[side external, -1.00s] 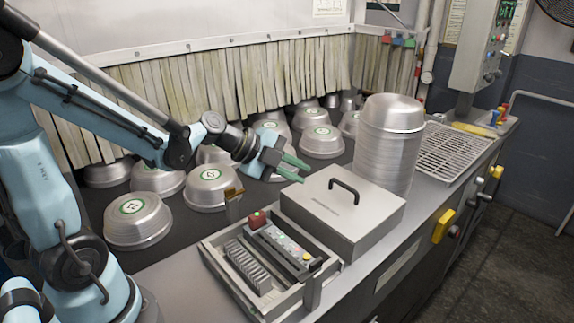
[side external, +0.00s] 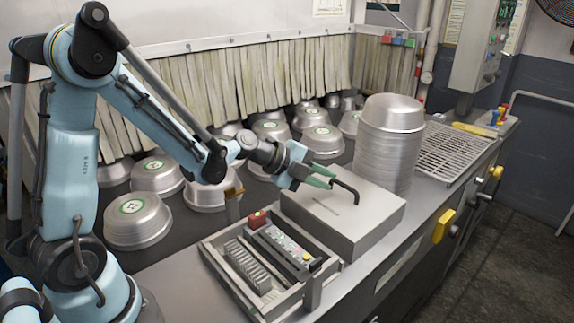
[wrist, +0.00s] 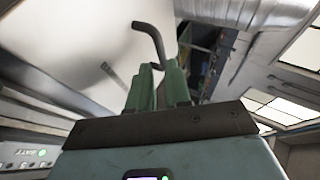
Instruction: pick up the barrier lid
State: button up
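The barrier lid (side external: 315,208) is a flat grey metal cover with a black bent-bar handle (side external: 350,189). It sits on the counter and shows as a pale surface in the wrist view (wrist: 75,45). My gripper (side external: 323,177), with green fingers, is at the left end of the handle, just above the lid. In the wrist view the handle (wrist: 149,35) runs down to the gap between my fingertips (wrist: 158,78). The fingers look apart, with a gap between them. Part of the handle is hidden by the fingers, and I cannot tell whether they touch it.
A tall stack of metal pans (side external: 388,150) stands close behind the lid. A tray with a button panel and metal slats (side external: 262,262) lies in front. Several domed pans (side external: 137,220) sit on the dark belt at left. A wire rack (side external: 455,150) is at right.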

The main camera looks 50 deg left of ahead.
aim_at(342, 185)
jog(key=shift+x, duration=2.6)
jog(key=shift+w+r, duration=0.1)
jog(key=shift+c, duration=0.2)
grip_shut()
